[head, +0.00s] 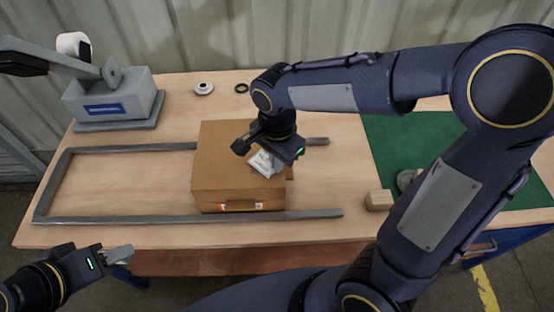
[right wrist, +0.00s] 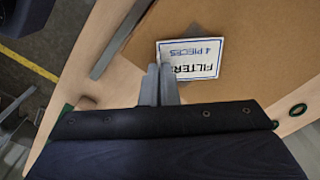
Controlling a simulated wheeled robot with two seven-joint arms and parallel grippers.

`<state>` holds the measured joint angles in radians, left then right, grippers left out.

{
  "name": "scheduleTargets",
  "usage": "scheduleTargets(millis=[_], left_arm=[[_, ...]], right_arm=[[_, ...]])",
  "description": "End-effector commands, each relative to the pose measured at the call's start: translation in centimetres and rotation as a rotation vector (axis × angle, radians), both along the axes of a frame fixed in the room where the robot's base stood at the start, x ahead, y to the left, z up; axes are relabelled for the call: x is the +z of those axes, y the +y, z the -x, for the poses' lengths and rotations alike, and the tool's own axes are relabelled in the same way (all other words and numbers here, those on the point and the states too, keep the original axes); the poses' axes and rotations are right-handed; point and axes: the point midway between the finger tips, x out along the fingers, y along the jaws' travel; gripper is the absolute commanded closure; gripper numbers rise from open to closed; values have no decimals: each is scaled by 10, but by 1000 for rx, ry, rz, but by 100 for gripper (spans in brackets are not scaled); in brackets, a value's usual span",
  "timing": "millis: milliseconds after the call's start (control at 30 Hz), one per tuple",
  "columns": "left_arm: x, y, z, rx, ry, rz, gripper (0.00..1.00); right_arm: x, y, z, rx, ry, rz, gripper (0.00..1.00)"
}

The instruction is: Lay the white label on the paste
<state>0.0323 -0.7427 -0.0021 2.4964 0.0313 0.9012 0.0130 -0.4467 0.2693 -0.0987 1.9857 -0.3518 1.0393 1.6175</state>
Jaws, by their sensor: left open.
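A brown carton (head: 222,165) stands on the table. The white label (head: 262,162), printed with filter text, is face up over its top and shows in the right wrist view (right wrist: 192,60). Grey paste (right wrist: 194,32) shows past the label's edge; the label hides the rest. My right gripper (right wrist: 160,70) is over the carton, its fingers nearly together at the label's edge and seemingly pinching it. I cannot tell whether the label touches the paste. My left gripper (head: 124,252) is open and empty, off the table's front left edge.
A grey rail frame (head: 100,218) lies around the carton. A wooden block (head: 379,200) and green mat (head: 400,140) are at right.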

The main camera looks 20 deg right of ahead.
Motion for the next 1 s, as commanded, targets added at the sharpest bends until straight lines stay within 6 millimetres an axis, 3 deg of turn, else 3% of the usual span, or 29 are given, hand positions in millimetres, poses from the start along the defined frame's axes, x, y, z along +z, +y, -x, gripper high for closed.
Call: scheduleTargets(millis=[367, 533, 800, 1000], left_arm=[[-4, 0, 0, 0, 0, 0, 59], [-3, 0, 0, 0, 0, 0, 59], [-2, 0, 0, 0, 0, 0, 59], [2, 0, 0, 0, 0, 0, 59]], right_arm=[[-6, 0, 0, -1, 0, 0, 100], [-4, 0, 0, -1, 0, 0, 77], [-3, 0, 0, -1, 0, 0, 77], [17, 0, -1, -1, -3, -1, 77]])
